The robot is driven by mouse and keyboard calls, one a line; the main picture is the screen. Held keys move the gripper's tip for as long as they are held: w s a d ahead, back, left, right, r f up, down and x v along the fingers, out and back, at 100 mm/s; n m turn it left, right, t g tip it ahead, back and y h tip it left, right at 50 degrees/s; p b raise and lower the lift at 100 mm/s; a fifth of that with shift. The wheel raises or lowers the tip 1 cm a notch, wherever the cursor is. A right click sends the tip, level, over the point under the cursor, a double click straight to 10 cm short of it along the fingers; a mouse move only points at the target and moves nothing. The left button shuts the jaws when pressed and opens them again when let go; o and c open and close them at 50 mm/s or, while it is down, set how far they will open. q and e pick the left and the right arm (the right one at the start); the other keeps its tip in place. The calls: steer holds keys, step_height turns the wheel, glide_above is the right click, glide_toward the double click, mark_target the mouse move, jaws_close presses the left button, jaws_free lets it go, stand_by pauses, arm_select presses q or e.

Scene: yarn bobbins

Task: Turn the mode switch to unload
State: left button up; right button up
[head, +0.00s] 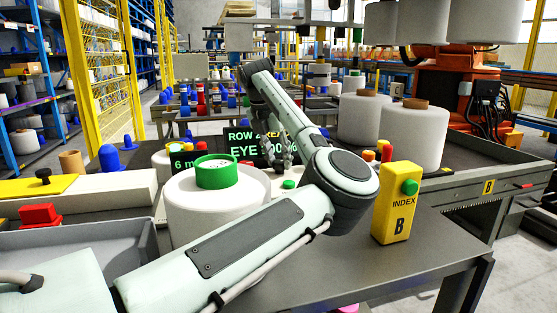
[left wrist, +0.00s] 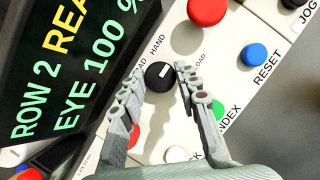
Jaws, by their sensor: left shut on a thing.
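The mode switch is a round black knob (left wrist: 157,77) with a short white mark on a cream panel in the left wrist view. The mark points to the upper right of the picture. The word HAND stands above the knob; a label ending in LOAD is to the right, and another label at the left is partly hidden by a finger. My left gripper (left wrist: 159,73) is shut on the knob, one finger on each side. In the head view my left gripper (head: 272,148) is at the panel, and the knob is not distinguishable there. My right gripper is not in view.
A large red button (left wrist: 207,11), a blue RESET button (left wrist: 255,53) and a green INDEX button (left wrist: 217,109) surround the knob. A dark display (left wrist: 62,62) stands at the left. In the head view, a white bobbin (head: 215,210) and a yellow INDEX B post (head: 397,215) flank my arm.

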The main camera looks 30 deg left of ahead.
arm_select(q)
steer(key=shift+r, duration=0.1)
stand_by(0.3)
steer(key=o, duration=1.2)
steer(key=shift+c, duration=0.2)
steer(key=v, duration=1.2)
